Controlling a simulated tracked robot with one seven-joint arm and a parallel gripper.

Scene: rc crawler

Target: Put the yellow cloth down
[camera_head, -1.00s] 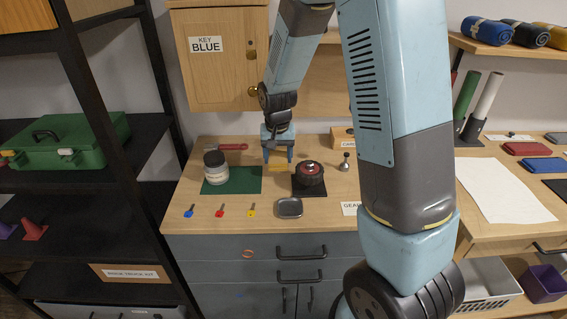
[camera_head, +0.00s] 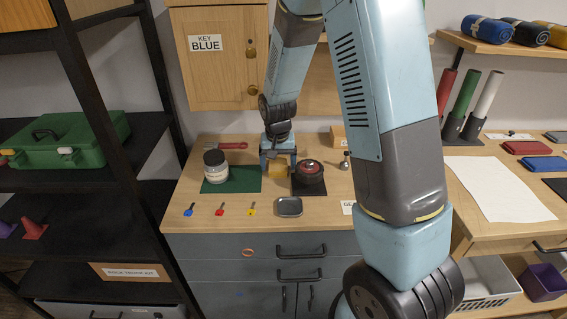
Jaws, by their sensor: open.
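The yellow cloth (camera_head: 277,173) is a small folded piece at the wooden bench top, between the green mat (camera_head: 243,184) and the black mat (camera_head: 299,189). My gripper (camera_head: 277,163) points down right at the cloth, with its light-blue fingers apart on either side. The gripper is open. The fingers hide part of the cloth. I cannot tell whether they still touch it or whether it rests fully on the bench.
A dark round part (camera_head: 310,174) sits close on the right. Several small keys and a grey tray (camera_head: 289,207) lie in front. A red-handled tool (camera_head: 229,146) lies behind.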

